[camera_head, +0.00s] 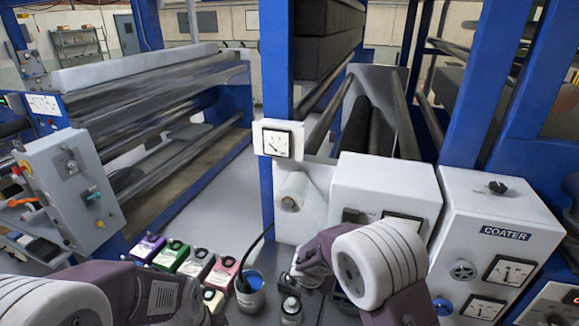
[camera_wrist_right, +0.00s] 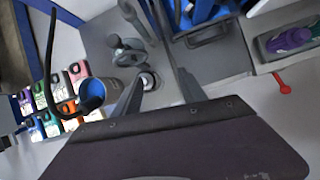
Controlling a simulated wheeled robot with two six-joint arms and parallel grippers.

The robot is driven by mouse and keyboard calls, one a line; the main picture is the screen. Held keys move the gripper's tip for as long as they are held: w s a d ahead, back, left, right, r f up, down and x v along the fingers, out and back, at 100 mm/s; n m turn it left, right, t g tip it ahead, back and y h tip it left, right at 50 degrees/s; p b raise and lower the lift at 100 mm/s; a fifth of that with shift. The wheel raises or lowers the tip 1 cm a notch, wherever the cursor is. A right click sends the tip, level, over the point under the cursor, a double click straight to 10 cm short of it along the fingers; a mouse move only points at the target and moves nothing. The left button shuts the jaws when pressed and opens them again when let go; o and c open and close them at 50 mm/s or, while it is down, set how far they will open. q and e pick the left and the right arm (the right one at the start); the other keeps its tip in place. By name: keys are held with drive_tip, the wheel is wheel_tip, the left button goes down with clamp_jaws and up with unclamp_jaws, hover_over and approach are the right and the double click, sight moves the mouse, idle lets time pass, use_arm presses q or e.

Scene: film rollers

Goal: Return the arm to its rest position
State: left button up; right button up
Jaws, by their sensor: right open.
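My right arm comes in from the right in the head view, with its purple gripper (camera_head: 312,264) over the bench. In the right wrist view the gripper (camera_wrist_right: 158,92) is open, its two grey fingers apart with nothing held between them.
A grey cup (camera_head: 251,292) with blue contents and a dark stick stands near the right gripper. Several coloured bottles (camera_head: 172,256) line up left of it. White coater boxes (camera_head: 495,240) stand at right. Blue posts (camera_head: 276,100) and rollers rise behind.

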drive_tip(key=s+d+f+m+g+b, duration=0.1)
drive_tip(key=s+d+f+m+b, duration=0.1)
drive_tip(key=s+d+m+b, duration=0.3)
drive_tip(key=s+d+f+m+b, duration=0.2)
drive_tip(key=s+d+m+b, duration=0.25)
drive_tip(key=d+m, duration=0.35)
use_arm(q)
wheel_tip(320, 180, down, 12)
drive_tip(key=b, duration=0.1)
drive_tip(key=shift+s, duration=0.15)
use_arm(e)
drive_tip(key=s+a+f+m+g+y, duration=0.1)
drive_tip(key=s+a+f+m+g, duration=0.1)
drive_tip(key=s+m, duration=0.8)
drive_tip(key=f+m, duration=0.1)
drive_tip(key=m, duration=0.7)
drive_tip(key=shift+s+f+g+y, duration=0.25)
drive_tip(key=shift+s+g+y, duration=0.1)
drive_tip(key=shift+g+y, duration=0.05)
